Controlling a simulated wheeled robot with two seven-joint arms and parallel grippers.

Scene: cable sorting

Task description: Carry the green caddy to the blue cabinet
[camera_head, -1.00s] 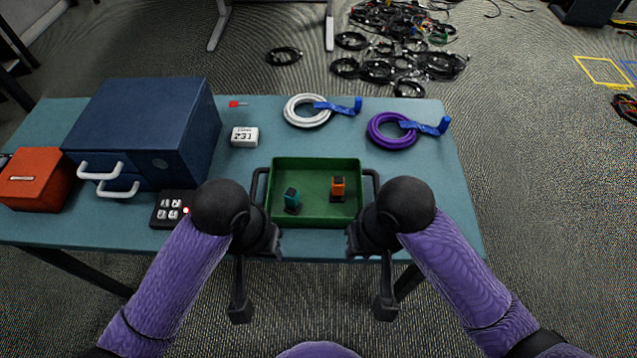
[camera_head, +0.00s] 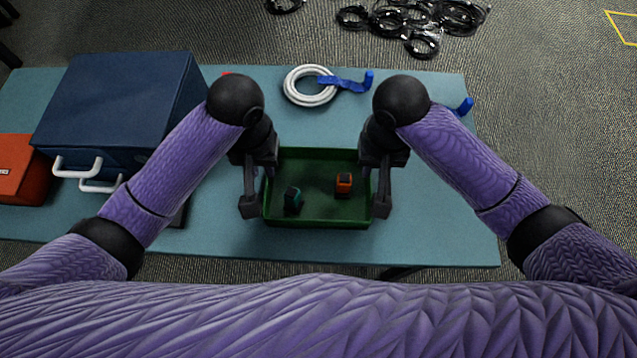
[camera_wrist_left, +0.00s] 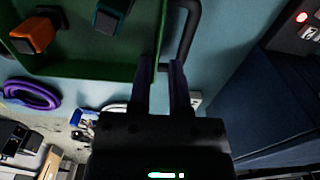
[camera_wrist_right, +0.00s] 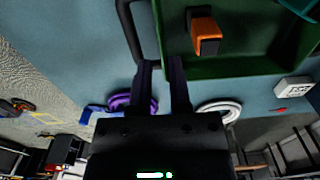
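The green caddy (camera_head: 318,207) sits on the table with a teal item (camera_head: 292,198) and an orange item (camera_head: 344,184) inside. My left gripper (camera_head: 254,182) is at its left side and my right gripper (camera_head: 379,182) at its right side. In the left wrist view, the left fingers (camera_wrist_left: 163,70) are apart beside the dark handle (camera_wrist_left: 188,32). In the right wrist view, the right fingers (camera_wrist_right: 161,68) are apart beside the other handle (camera_wrist_right: 132,28). Neither visibly clamps its handle. The blue cabinet (camera_head: 115,105) stands at the left, closed, with white handles.
A red-orange box (camera_head: 18,170) is left of the cabinet. A white cable coil (camera_head: 297,88) lies behind the caddy. A purple coil (camera_wrist_right: 122,101) shows in the right wrist view. The tabletop (camera_head: 440,220) right of the caddy is clear.

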